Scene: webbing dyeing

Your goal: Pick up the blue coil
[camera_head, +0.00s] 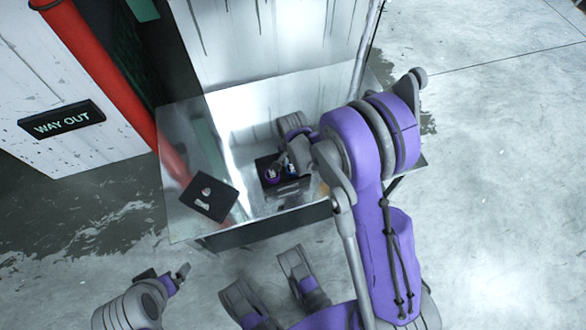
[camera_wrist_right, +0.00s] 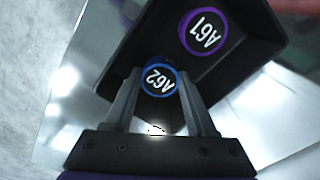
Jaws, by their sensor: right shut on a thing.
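The blue coil, a small round piece with a blue ring and the label A62 (camera_wrist_right: 159,80), sits between the fingers of my right gripper (camera_wrist_right: 160,97) in the right wrist view. The fingers are shut on its sides. In the head view, the blue coil (camera_head: 292,169) shows at the black tray (camera_head: 290,189), beside my right gripper (camera_head: 284,162). I cannot tell whether it is clear of the tray. My left gripper (camera_head: 167,274) is at the lower left, empty, with its fingers apart, away from the table.
A purple-ringed coil labelled A61 (camera_wrist_right: 203,31) is close to the blue coil, on the black tray. A black plate (camera_head: 209,198) with small pale items lies at the left of the shiny table (camera_head: 180,222). A red pipe (camera_head: 95,70) stands at the left.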

